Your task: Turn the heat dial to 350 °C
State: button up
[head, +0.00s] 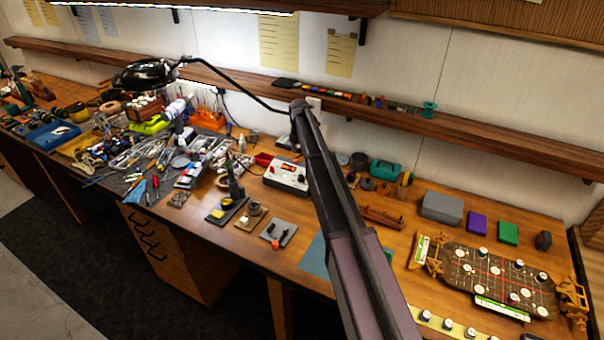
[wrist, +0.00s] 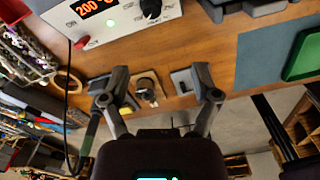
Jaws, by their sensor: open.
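The white heat station (wrist: 100,28) is at the top of the wrist view, partly cut off by the frame edge. Its lit display (wrist: 92,8) reads 200 °C in orange. The black heat dial (wrist: 151,8) is right of the display, its top at the picture edge.
In the wrist view, a small round pot (wrist: 147,88) on a wooden base shows between my fingers, with a grey holder (wrist: 185,82) beside it. A black cable runs down the left. In the head view, tools crowd the bench (head: 330,200) on the left.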

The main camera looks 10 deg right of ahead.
aim_at(301, 177)
jog(key=shift+w+r+n, duration=0.2)
jog(key=shift+w+n, duration=0.3)
jog(key=shift+w, duration=0.25)
notch_tip(301, 177, down, 14)
jog(key=b, duration=1.3)
jog(key=shift+s+r+b, duration=0.1)
jog(key=shift+b, duration=0.2)
jog(key=shift+c, duration=0.2)
grip_shut()
jog(key=shift+d, duration=0.35)
jog(key=shift+s+a, duration=0.1)
jog(key=shift+a, duration=0.1)
